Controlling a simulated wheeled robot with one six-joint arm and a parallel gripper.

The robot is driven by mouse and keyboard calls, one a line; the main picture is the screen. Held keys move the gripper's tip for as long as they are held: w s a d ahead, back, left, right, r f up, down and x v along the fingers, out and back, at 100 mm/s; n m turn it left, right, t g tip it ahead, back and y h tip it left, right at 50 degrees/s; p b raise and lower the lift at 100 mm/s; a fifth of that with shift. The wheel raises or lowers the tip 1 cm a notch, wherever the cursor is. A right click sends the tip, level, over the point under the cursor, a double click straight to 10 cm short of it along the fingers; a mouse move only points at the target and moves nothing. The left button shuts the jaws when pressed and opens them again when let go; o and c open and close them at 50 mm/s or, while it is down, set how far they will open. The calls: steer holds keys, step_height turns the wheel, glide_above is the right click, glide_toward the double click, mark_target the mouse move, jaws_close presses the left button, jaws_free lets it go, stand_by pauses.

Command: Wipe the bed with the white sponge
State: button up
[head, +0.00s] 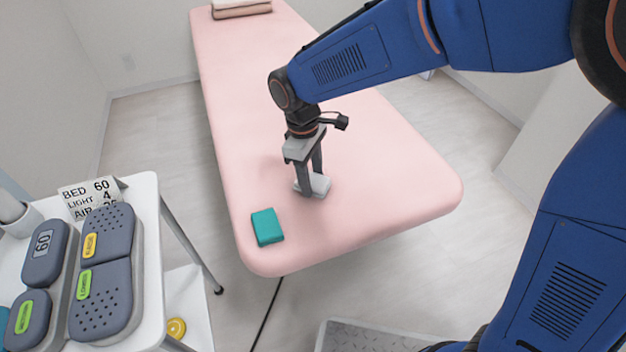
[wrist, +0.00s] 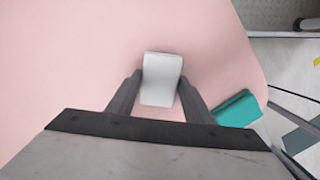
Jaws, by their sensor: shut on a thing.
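The pink bed (head: 355,130) runs from the back of the room to the front middle in the head view; its bare surface also fills much of the wrist view (wrist: 60,60). My gripper (head: 311,187) is shut on the white sponge (head: 320,184), low over the near part of the bed. In the wrist view the sponge (wrist: 161,78) sits between the two fingers of my gripper (wrist: 160,90). I cannot tell for sure whether the sponge touches the bed. The fingers hide part of it in the head view.
A teal block (head: 267,227) lies on the bed left of the sponge, near the bed's edge. Folded towels (head: 241,8) lie at the far end. A white cart (head: 148,215) with grey keypads (head: 105,270) and a sign (head: 88,197) stands at the left. The bed's middle is clear.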

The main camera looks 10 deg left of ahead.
mark_target(313, 179)
steer(key=shift+r, duration=3.6)
steer(key=shift+w+d, duration=0.1)
steer(key=shift+d, duration=0.05)
